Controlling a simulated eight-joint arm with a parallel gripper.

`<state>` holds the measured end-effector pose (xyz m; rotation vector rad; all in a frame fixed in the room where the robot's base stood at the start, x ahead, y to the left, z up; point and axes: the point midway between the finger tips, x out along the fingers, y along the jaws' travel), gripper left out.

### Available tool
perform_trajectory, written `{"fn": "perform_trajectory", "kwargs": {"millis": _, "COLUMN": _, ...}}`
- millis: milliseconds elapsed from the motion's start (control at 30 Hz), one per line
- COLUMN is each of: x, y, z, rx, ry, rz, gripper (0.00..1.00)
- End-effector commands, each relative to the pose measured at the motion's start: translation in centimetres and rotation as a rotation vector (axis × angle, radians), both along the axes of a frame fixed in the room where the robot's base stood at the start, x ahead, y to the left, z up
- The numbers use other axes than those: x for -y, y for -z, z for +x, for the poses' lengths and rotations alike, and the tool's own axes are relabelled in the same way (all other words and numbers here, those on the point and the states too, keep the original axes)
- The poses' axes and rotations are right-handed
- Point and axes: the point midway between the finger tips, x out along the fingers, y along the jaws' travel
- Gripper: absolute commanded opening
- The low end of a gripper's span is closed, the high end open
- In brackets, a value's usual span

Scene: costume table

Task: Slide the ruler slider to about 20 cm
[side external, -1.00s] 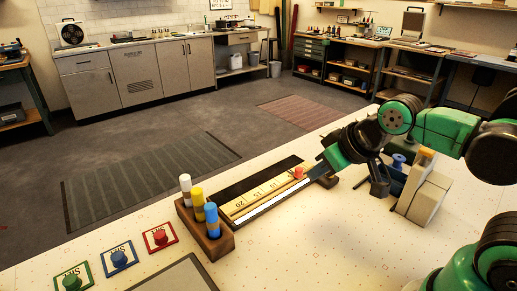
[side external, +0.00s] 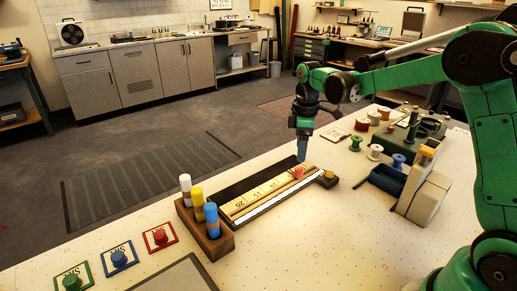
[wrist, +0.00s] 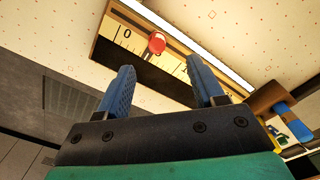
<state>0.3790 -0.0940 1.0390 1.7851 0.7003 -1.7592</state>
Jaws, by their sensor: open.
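The ruler (side external: 262,197) lies on the table in a black frame, with a white strip along its near edge and the 20 mark towards the left end. The red slider knob (side external: 298,172) stands near the right end. In the wrist view, the red knob (wrist: 157,42) sits just past the 0 mark (wrist: 127,33) on the pale scale. My gripper (side external: 302,158) is over the ruler's right end, just behind the knob. In the wrist view, its blue fingers (wrist: 159,68) are apart with nothing between them, and the knob shows beyond the gap.
A wooden rack (side external: 212,235) with three coloured pegs stands against the ruler's left end. Spools (side external: 375,152) and a blue tray (side external: 388,178) stand further right.

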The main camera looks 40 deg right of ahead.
Motion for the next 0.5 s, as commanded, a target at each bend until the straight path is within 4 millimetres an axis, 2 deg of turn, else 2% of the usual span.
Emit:
{"fn": "perform_trajectory", "kwargs": {"millis": 167, "x": 0.4, "y": 1.4, "z": 0.3, "rx": -0.019, "ry": -0.026, "rz": 0.005, "gripper": 0.62}}
{"fn": "perform_trajectory", "kwargs": {"millis": 500, "x": 0.4, "y": 5.7, "z": 0.3, "rx": -0.017, "ry": -0.025, "rz": 0.004, "gripper": 0.62}}
